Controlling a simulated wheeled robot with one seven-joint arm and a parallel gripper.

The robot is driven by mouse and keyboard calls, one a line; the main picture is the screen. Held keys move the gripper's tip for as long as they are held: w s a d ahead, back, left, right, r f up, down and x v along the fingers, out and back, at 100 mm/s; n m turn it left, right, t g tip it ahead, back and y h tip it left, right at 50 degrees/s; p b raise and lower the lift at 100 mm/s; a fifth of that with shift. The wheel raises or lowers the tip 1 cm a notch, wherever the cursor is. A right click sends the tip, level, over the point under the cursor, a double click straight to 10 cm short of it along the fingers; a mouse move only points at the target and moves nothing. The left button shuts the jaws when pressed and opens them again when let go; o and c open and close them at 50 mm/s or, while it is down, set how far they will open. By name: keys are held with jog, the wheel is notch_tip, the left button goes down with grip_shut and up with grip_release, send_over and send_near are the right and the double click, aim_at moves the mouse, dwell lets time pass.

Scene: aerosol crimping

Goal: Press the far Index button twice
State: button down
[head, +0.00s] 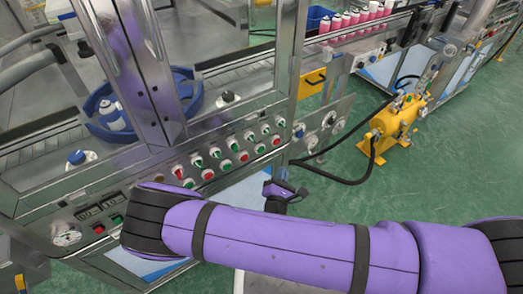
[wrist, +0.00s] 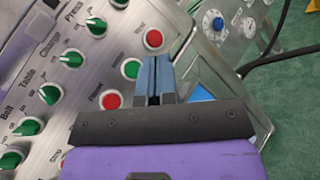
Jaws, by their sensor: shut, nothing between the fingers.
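The control panel shows a row of push buttons below green knobs. In the wrist view a green button (wrist: 131,68) lies just left of my gripper's fingertips (wrist: 154,60). A red button (wrist: 153,39) lies just beyond the tips, and another red button (wrist: 110,99) is lower left. The button labels are too small or blurred for me to tell which one is Index. My gripper is shut and empty, pointing at the panel's far end; I cannot tell if it touches. In the head view my wrist (head: 278,190) is in front of the panel's right end, fingertips not clear.
Green knobs (wrist: 97,26) line the panel left of the buttons. A blue knob (wrist: 218,23) and gauges are on a plate to the right. A yellow tank (head: 398,120) with hoses stands on the open green floor.

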jog(key=w+a, duration=0.5)
jog(key=w, duration=0.2)
dwell(0.3)
jog(key=shift+w, duration=0.25)
dwell(1.8)
jog(key=shift+w+a, duration=0.15)
jog(key=shift+w, duration=0.05)
jog(key=shift+w+a, duration=0.25)
jog(key=shift+w, duration=0.05)
dwell(0.9)
dwell(0.3)
jog(key=shift+s+d, duration=0.5)
jog(key=shift+s, duration=0.2)
jog(key=shift+s+d, duration=0.7)
jog(key=shift+s, duration=0.35)
jog(key=shift+s+d, duration=0.7)
jog(key=shift+s, duration=0.3)
